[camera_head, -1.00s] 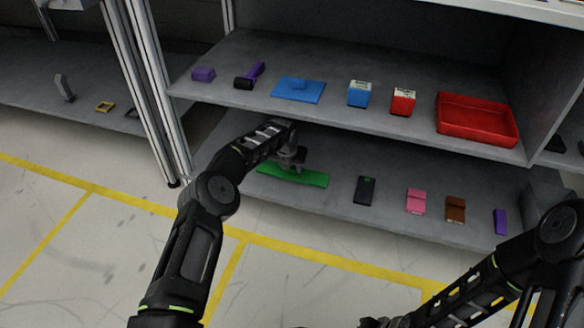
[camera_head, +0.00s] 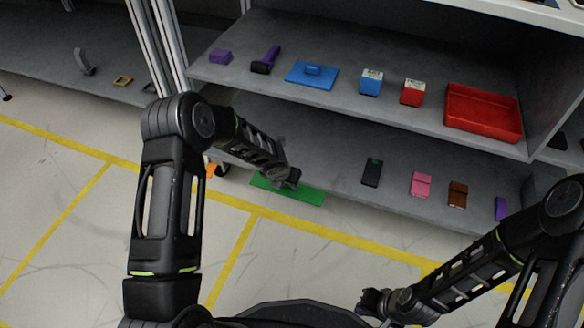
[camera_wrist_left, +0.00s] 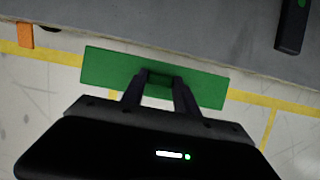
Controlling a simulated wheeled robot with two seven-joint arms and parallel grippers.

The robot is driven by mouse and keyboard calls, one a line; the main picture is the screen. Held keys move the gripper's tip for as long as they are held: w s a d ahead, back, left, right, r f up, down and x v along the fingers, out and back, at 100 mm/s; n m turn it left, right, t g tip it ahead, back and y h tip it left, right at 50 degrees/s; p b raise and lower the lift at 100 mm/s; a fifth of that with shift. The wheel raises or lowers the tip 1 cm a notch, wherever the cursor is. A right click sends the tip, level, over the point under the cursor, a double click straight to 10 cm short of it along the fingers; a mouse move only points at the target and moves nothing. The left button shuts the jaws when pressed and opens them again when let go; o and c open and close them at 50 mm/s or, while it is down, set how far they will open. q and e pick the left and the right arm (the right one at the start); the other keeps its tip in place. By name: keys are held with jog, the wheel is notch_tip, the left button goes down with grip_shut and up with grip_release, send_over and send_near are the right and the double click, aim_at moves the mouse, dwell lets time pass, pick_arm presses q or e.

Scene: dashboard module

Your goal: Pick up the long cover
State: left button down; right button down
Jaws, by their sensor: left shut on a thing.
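The long cover is a long flat green strip (camera_head: 298,192). It hangs in front of the lower shelf's front edge in the head view. My left gripper (camera_head: 286,178) is shut on it near its middle. In the left wrist view the green cover (camera_wrist_left: 110,68) spans across the fingers of my left gripper (camera_wrist_left: 162,82), over the floor beside the shelf edge. My right gripper (camera_head: 372,302) is low in the head view, over the floor and away from the shelf. Its fingers are too small and dark to tell open from shut.
The lower shelf (camera_head: 330,177) holds a black case (camera_head: 372,172), a pink item (camera_head: 420,184), a brown item (camera_head: 457,194) and a purple item (camera_head: 501,208). The upper shelf holds a blue plate (camera_head: 300,76), small boxes and a red tray (camera_head: 470,122). The floor in front is clear.

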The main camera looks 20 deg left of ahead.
pick_arm(q)
jog(key=shift+s, duration=0.75)
dwell(0.5)
